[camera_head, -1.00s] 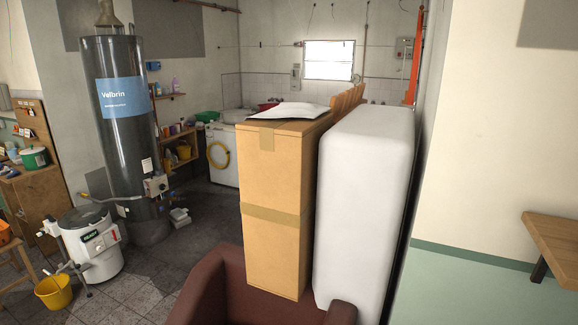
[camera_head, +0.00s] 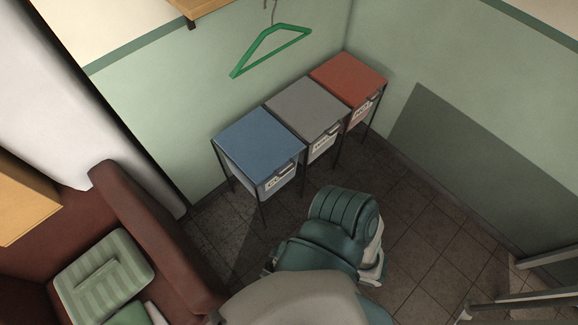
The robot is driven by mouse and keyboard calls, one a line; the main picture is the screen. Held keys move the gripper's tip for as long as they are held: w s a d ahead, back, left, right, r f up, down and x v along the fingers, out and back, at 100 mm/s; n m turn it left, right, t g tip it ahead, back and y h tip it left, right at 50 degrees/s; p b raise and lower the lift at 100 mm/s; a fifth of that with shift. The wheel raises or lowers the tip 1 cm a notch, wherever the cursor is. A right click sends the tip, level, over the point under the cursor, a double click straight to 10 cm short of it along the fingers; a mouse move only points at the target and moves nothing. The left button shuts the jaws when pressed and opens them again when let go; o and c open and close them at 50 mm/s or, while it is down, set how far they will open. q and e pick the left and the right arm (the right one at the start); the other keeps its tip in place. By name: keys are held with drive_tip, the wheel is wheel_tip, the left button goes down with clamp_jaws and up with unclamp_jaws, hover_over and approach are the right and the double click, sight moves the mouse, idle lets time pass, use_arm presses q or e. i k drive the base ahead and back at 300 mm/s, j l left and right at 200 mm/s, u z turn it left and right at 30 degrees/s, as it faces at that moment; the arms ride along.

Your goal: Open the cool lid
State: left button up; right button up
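Three lidded bins stand in a row on dark legs against the green wall. The nearest has a blue lid (camera_head: 258,140), the middle one a grey lid (camera_head: 306,108) and the far one a red lid (camera_head: 349,79). All three lids lie flat and look shut. A white label on the blue-lidded bin's front (camera_head: 277,183) seems to begin with "C"; the rest is too small to read surely. A dark handle shows by the front edge of each lid. Neither of my grippers is in view.
A green hanger (camera_head: 270,47) hangs above the bins. A brown-red armchair (camera_head: 150,225) with a striped cushion (camera_head: 104,277) is at lower left, beside a tall white block (camera_head: 95,110). Tiled floor (camera_head: 425,205) is clear to the right of the bins.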

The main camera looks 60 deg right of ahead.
sight(259, 144)
drive_tip(key=z, duration=0.4)
drive_tip(key=k+l+z, duration=0.15)
drive_tip(key=z, duration=0.25)
drive_tip(key=l+z, duration=0.1)
drive_tip(key=z, duration=0.3)
drive_tip(key=l+z, duration=0.15)
drive_tip(key=z, duration=0.25)
drive_tip(key=k, duration=0.05)
